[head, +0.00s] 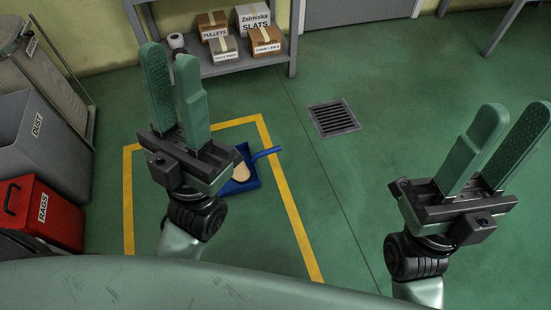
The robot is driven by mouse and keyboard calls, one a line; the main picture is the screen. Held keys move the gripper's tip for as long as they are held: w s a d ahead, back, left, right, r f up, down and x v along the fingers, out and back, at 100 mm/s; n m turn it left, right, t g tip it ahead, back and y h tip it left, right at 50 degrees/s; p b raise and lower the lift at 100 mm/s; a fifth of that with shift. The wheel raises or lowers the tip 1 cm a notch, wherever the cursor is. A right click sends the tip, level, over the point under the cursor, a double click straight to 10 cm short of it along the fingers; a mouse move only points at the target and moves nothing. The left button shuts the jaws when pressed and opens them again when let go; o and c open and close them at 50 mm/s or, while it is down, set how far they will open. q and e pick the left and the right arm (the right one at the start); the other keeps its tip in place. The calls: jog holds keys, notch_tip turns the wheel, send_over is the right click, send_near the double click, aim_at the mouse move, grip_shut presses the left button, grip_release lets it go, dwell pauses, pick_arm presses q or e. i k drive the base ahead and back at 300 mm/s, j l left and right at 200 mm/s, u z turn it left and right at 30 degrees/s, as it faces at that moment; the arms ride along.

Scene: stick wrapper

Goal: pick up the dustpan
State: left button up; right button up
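The blue dustpan (253,182) lies on the green floor inside a yellow taped outline. Its handle points up and to the right, and a tan object (241,171) shows in its pan. Part of the pan is hidden behind my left gripper (172,72). My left gripper is raised above the floor, empty, with its two green fingers apart. My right gripper (511,125) is also raised at the right, empty, with its fingers apart and well away from the dustpan.
A red rags bin (62,225) and a grey dust bin (70,150) stand at the left. A grey shelf (225,67) with several boxes stands at the back. A floor drain (334,118) lies right of the yellow outline (295,220). The floor between the outline and my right gripper is clear.

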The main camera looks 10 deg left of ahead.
aim_at(246, 178)
jog(key=i+l+z, duration=0.55)
jog(key=z, duration=0.15)
jog(key=i+l+z, duration=0.15)
jog(key=i+z, duration=0.2)
jog(key=i+u, duration=0.2)
jog(key=i, duration=0.3)
jog(key=i+l+u, duration=0.15)
jog(key=i, duration=0.35)
jog(key=i+j+u, duration=0.1)
jog(key=i+u, duration=0.15)
jog(key=u, duration=0.2)
jog(key=i+u, duration=0.2)
jog(key=u, duration=0.3)
jog(key=i+u, duration=0.25)
jog(key=u, duration=0.2)
jog(key=i+l+u, duration=0.2)
jog(key=u, duration=0.3)
jog(key=i+j+u, duration=0.1)
jog(key=u, duration=0.35)
jog(key=i+u, duration=0.55)
jog(key=u, duration=0.3)
jog(key=i+l+u, duration=0.15)
jog(key=u, duration=0.3)
